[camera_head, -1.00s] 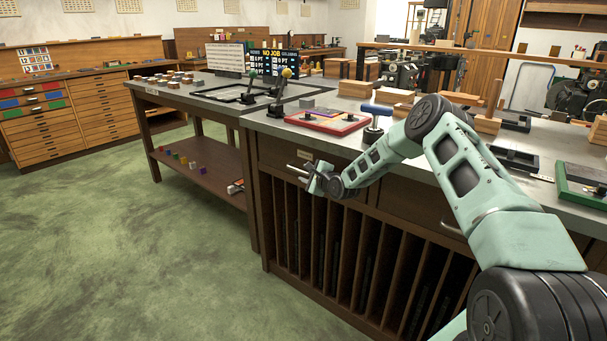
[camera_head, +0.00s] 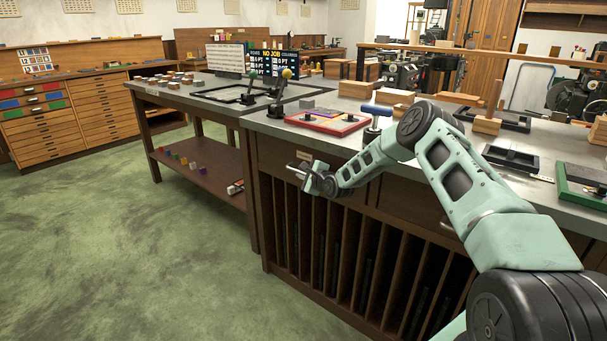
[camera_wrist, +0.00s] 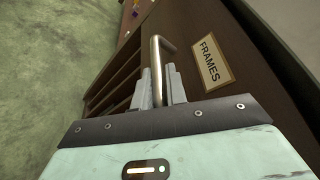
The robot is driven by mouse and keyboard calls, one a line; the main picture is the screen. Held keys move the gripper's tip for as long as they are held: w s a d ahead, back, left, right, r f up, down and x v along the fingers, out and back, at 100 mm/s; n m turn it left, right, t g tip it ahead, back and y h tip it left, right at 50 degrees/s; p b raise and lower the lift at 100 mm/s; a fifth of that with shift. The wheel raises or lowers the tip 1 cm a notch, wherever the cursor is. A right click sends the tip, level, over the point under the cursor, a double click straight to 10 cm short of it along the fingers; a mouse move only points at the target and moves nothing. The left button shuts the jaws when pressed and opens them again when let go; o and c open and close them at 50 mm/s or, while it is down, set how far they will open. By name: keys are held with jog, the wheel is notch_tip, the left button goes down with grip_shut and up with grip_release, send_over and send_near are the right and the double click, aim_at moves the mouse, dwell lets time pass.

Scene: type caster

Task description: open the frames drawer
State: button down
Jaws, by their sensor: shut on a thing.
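The frames drawer (camera_wrist: 228,96) is the dark wood front with the cream "FRAMES" label (camera_wrist: 210,61) in the wrist view. In the head view its label (camera_head: 304,156) shows just under the cabinet's grey top. My gripper (camera_wrist: 162,85) is shut on the drawer's metal bar handle (camera_wrist: 157,50), with one finger on each side of the bar. In the head view my gripper (camera_head: 305,174) is at the drawer's left part, and it hides some of the handle. The drawer front looks flush with the cabinet, as far as I can tell.
Below the drawer are upright slots (camera_head: 330,250) with thin dark dividers. The worktop holds a red-framed tray (camera_head: 327,122), a blue-handled tool (camera_head: 376,112) and wooden blocks. A lower table (camera_head: 200,92) stands to the left. The green floor (camera_head: 120,230) before the cabinet is clear.

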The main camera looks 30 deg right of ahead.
jog(key=s+a, duration=0.4)
jog(key=a, duration=0.8)
jog(key=s+a+p, duration=0.1)
jog(key=s+a, duration=0.4)
jog(key=a, duration=0.8)
jog(key=shift+s+a+f, duration=0.2)
jog(key=shift+s+a, duration=0.05)
jog(key=c, duration=1.5)
grip_release()
jog(key=shift+o, duration=0.2)
jog(key=shift+r, duration=0.1)
jog(key=v, duration=1.7)
jog(key=shift+s+a+r, duration=0.1)
jog(key=shift+s+r, duration=0.05)
jog(key=shift+r, duration=0.05)
